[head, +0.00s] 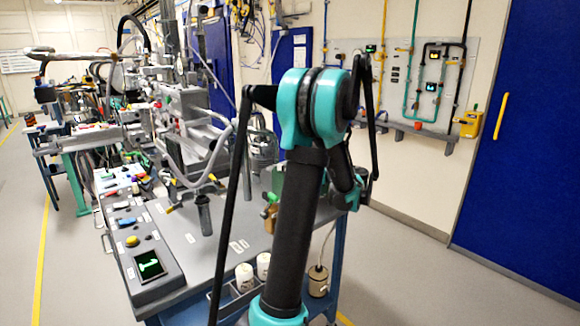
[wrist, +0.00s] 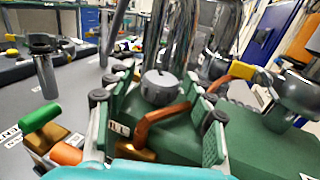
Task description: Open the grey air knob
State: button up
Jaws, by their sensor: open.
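The grey air knob (wrist: 161,88) is a round grey cap on top of a green housing (wrist: 255,150) in the wrist view. My gripper (wrist: 157,79) is open, with one green-padded finger left of the knob and one right of it. The knob shows between the fingers, and I cannot tell whether either finger touches it. In the head view my arm covers this spot, and I cannot make out the knob or the fingers there.
A copper-coloured bent pipe (wrist: 163,121) rises in front of the knob, between the fingers. Shiny metal tubes (wrist: 178,40) stand close behind. A green-handled brass valve (wrist: 42,118) is at the left. A yellow-handled fitting (wrist: 250,76) is at the right.

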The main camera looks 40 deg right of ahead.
jog(key=v, duration=1.2)
dwell(0.3)
